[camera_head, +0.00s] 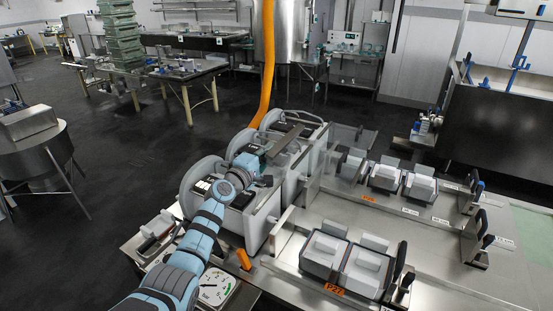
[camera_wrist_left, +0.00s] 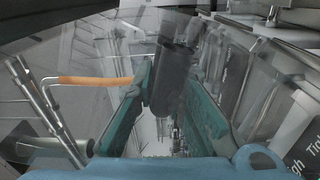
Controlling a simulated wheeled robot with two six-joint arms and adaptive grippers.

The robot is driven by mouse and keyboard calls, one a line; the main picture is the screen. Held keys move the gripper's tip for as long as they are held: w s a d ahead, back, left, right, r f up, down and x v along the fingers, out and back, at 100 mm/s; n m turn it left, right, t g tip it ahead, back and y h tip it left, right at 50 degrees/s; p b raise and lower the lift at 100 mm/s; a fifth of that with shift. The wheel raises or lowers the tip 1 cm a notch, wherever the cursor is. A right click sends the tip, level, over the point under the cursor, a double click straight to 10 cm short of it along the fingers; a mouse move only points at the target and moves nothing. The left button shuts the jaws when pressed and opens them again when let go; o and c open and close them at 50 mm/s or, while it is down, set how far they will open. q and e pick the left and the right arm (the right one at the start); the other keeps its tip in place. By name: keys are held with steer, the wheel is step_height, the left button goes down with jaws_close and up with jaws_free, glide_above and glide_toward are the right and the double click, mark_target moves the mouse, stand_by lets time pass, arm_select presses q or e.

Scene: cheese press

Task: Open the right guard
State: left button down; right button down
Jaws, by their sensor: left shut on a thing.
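My left arm comes in from the bottom left in the head view, and its gripper (camera_head: 264,175) is over the grey press housing (camera_head: 259,219). In the left wrist view the teal fingers of this gripper (camera_wrist_left: 168,125) stand on both sides of a dark grey handle (camera_wrist_left: 172,75) and are shut on it. In the head view the gripper and wrist hide this handle. A see-through guard panel (camera_head: 347,137) stands at the far right end of the press housings. I cannot tell whether the handle belongs to it. My right gripper is not in view.
Grey moulds (camera_head: 340,255) stand in rows on the steel table (camera_head: 440,255), with black handles (camera_head: 478,222) at its right side. An orange hose (camera_head: 266,70) hangs behind the press. A gauge (camera_head: 213,288) lies close to my left arm.

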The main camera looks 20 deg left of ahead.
arm_select(q)
steer(key=shift+a+f+n, duration=0.1)
steer(key=shift+a+n, duration=0.2)
steer(key=shift+a, duration=0.2)
steer(key=c, duration=1.6)
jaws_free()
steer(key=shift+a, duration=0.1)
steer(key=s+a, duration=0.1)
steer(key=s, duration=1.1)
steer(key=shift+a, duration=0.3)
steer(key=shift+w+f, duration=0.1)
